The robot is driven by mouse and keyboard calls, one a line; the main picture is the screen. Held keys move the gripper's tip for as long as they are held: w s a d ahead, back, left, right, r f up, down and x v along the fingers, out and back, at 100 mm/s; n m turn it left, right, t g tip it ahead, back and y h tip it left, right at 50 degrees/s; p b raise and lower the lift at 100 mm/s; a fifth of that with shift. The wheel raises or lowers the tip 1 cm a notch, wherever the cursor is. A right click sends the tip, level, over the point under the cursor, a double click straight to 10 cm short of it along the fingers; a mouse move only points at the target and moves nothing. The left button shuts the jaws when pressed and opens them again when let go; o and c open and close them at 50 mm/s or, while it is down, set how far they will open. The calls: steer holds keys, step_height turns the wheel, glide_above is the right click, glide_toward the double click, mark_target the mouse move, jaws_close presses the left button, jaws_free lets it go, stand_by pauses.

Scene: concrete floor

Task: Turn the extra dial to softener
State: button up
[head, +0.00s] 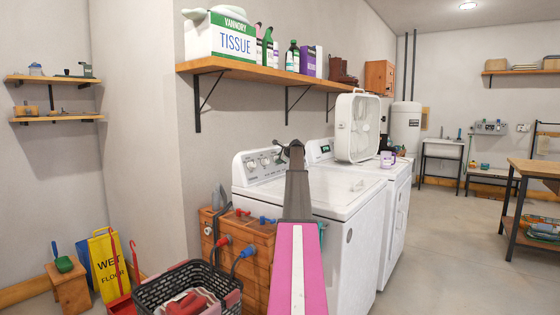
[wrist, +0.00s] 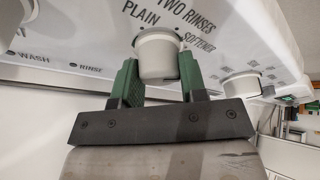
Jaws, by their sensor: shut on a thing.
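The white washer (head: 335,205) stands with its dial panel (head: 262,164) at the back, partly hidden by my arm. In the head view my gripper (head: 291,150) reaches the right part of this panel. In the wrist view the extra dial (wrist: 158,56) is a grey-white round knob under the printed words PLAIN, TWO RINSES and SOFTENER. The green fingers of my gripper (wrist: 160,72) are shut on it, one on each side. The dial's pointer mark cannot be made out, so its setting is unclear.
Another knob (wrist: 241,85) sits to the right in the wrist view. A white box fan (head: 357,127) stands on the second machine (head: 397,200). A wooden shelf (head: 250,70) with a tissue box (head: 220,36) and bottles hangs above.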

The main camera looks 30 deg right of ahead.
steer(key=o, duration=0.9)
steer(key=shift+o, duration=0.2)
steer(key=shift+s, duration=0.15)
steer(key=v, duration=1)
steer(key=shift+s+r, duration=0.25)
steer(key=shift+d, duration=0.15)
